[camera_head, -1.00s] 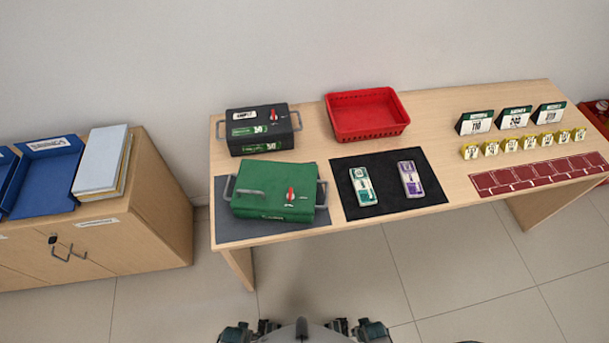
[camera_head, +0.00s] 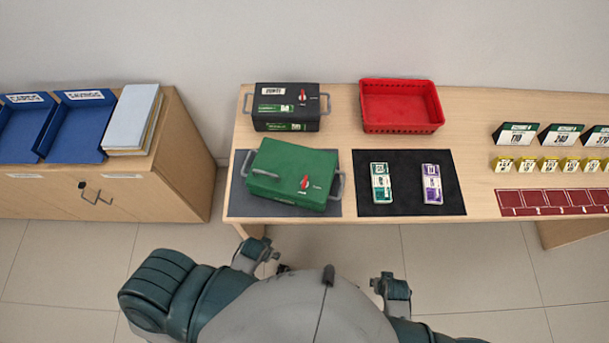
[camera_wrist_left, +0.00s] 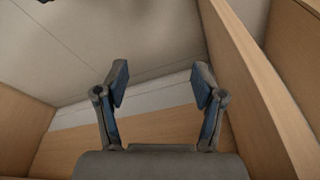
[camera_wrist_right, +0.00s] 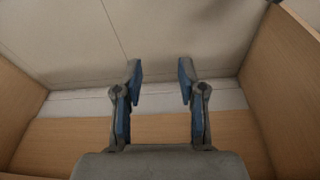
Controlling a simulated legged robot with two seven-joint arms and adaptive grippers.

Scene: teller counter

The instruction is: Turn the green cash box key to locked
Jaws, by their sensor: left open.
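The green cash box (camera_head: 290,160) sits on a dark grey mat (camera_head: 242,206) at the left of the desk, with a grey handle at each side. Its red key (camera_head: 305,182) stands out on a white dial on the lid's right part, pointing roughly away from me; the dial's labels are too small to read. My left gripper (camera_wrist_left: 160,82) is open and empty in the left wrist view, low beside wooden panels, with floor beyond. My right gripper (camera_wrist_right: 160,76) is open and empty in its wrist view, also facing wood and floor. Both are away from the box.
A black cash box (camera_head: 287,92) with its own red key stands behind the green one. A red basket (camera_head: 400,128) is at the back. A black mat (camera_head: 408,205) holds two banknote bundles. A wooden cabinet (camera_head: 185,180) with blue trays stands left, separated by a gap.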

